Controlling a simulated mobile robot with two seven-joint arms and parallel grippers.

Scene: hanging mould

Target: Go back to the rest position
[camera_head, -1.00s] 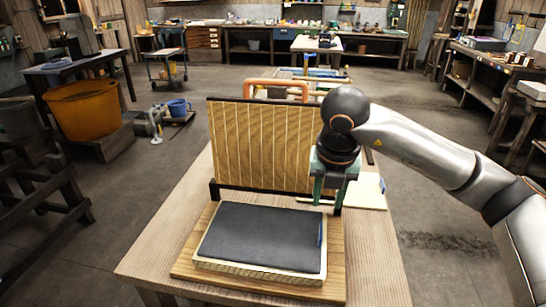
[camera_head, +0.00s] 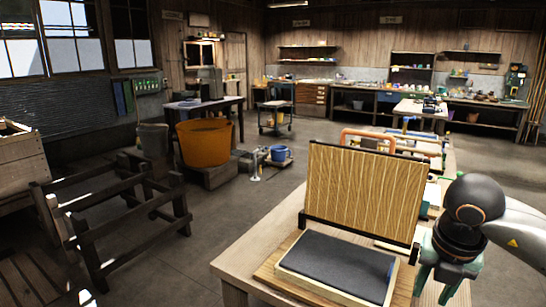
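The mould (camera_head: 362,190), a ribbed tan panel with a dark frame, stands upright on the wooden table (camera_head: 245,262). In front of it a dark grey felt pad (camera_head: 340,265) lies on a pale board. My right gripper (camera_head: 437,288) points down at the right side of the mould, close to its lower right corner. Its green fingers are apart with nothing seen between them. Whether it touches the mould's edge cannot be told. My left gripper is out of view.
An orange handle-like bar (camera_head: 368,135) shows behind the mould. Workbenches line the back wall.

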